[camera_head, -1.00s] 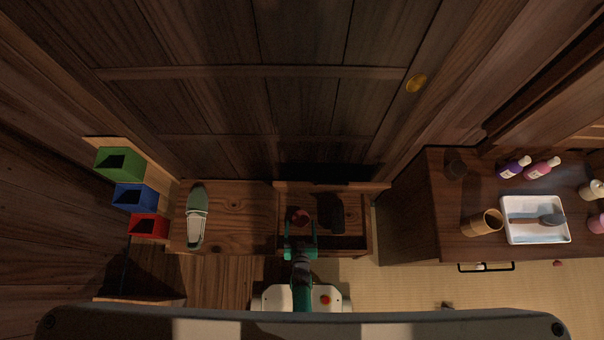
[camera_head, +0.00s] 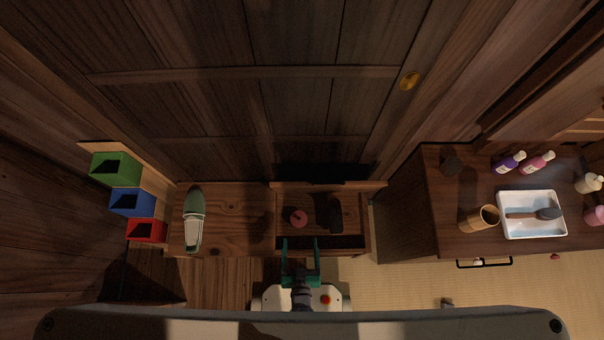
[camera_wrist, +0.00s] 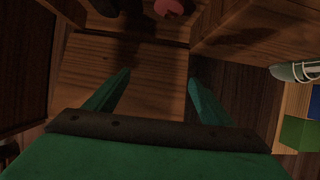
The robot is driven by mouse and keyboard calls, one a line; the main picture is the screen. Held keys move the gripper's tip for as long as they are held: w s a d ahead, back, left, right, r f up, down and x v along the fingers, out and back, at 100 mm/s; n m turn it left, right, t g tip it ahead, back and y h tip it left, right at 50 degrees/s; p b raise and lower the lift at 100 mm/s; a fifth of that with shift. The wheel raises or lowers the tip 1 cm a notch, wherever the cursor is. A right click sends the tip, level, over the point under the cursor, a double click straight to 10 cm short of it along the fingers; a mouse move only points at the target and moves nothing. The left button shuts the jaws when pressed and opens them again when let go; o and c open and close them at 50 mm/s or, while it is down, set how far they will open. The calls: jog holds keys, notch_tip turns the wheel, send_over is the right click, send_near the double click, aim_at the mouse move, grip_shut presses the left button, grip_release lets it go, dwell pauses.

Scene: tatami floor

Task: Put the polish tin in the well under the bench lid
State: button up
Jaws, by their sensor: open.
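The polish tin looks to be the small round pink-red thing (camera_head: 298,217) lying in the open well (camera_head: 362,243) of the bench. Part of it shows at the top edge of the wrist view (camera_wrist: 172,6). The bench lid (camera_head: 350,185) appears raised along the back of the well. A dark object (camera_head: 335,213), hard to make out, is also in the well, right of the tin. My gripper (camera_head: 301,245) is open and empty at the front side of the well, apart from the tin. In the wrist view, nothing is between its fingers (camera_wrist: 160,80).
A grey-green shoe (camera_head: 194,222) lies on the bench's left part. Green (camera_head: 115,170), blue (camera_head: 132,203) and red (camera_head: 147,230) boxes stand at left. At right, a cabinet (camera_head: 440,215) bears a white tray (camera_head: 545,232), a wooden cup (camera_head: 480,219) and several bottles.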

notch_tip(320, 180, up, 36)
jog(key=s+t, duration=0.2)
jog(key=shift+s+d, duration=0.15)
jog(key=shift+s, duration=0.15)
jog(key=shift+s, duration=0.1)
